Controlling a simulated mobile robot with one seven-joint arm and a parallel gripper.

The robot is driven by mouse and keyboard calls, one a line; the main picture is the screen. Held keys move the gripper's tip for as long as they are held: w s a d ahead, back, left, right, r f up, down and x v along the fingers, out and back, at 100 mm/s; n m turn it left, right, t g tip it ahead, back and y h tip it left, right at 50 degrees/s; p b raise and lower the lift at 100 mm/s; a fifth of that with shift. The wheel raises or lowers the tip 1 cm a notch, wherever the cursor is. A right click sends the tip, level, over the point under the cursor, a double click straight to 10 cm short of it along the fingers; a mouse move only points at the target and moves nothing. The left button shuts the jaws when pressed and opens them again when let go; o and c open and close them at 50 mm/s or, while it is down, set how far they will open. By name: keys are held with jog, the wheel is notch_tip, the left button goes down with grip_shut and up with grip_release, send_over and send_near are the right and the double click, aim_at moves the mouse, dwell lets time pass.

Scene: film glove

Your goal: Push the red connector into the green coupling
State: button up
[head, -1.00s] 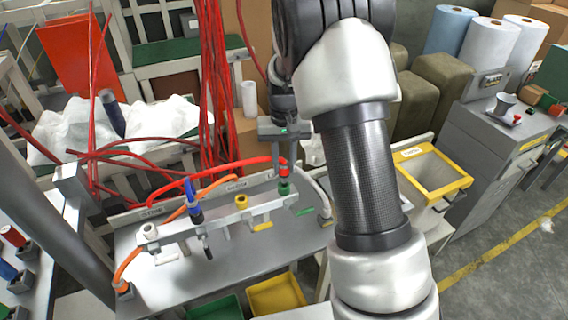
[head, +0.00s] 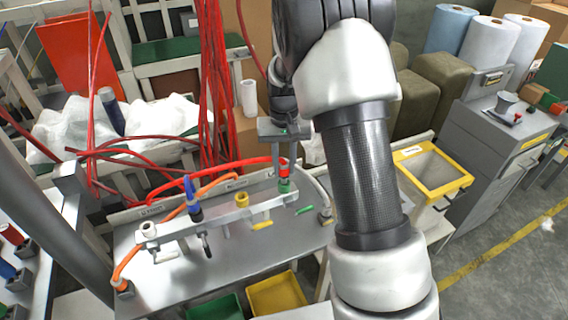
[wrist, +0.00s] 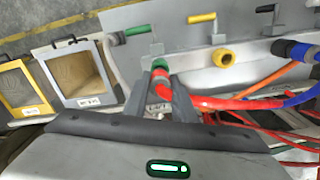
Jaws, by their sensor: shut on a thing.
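The red connector (head: 284,171) is on the end of a red hose and sits upright directly above the green coupling (head: 284,187) at the right end of the metal rail. My gripper (head: 281,160) is shut on the red connector from above. In the wrist view the red connector (wrist: 161,73) lies between my two fingers, in line with the green coupling (wrist: 157,63). They look in contact, but I cannot tell how deep the connector sits.
The rail (head: 215,216) also carries a yellow coupling (head: 241,200), a blue connector with a blue hose (head: 194,209) and a white coupling (head: 148,230). Green and yellow bins (head: 277,293) stand in front.

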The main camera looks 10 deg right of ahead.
aim_at(284, 163)
jog(key=shift+f+b, duration=0.75)
jog(key=shift+f, duration=0.45)
jog(key=o, duration=1.1)
notch_tip(284, 163, up, 18)
jog(key=shift+f, duration=0.25)
jog(key=shift+r, duration=0.1)
jog(key=s+r+t+p, duration=0.15)
jog(key=s+r, duration=0.25)
jog(key=s, duration=0.6)
jog(key=s+r+t, duration=0.3)
jog(key=s+r, duration=0.2)
jog(key=s, duration=0.4)
jog(key=shift+n+t, duration=0.55)
jog(key=shift+n, duration=0.15)
jog(key=s+f, duration=0.1)
jog(key=s, duration=0.4)
jog(key=s+f, duration=0.1)
jog(key=s, duration=0.2)
jog(key=shift+f, duration=0.35)
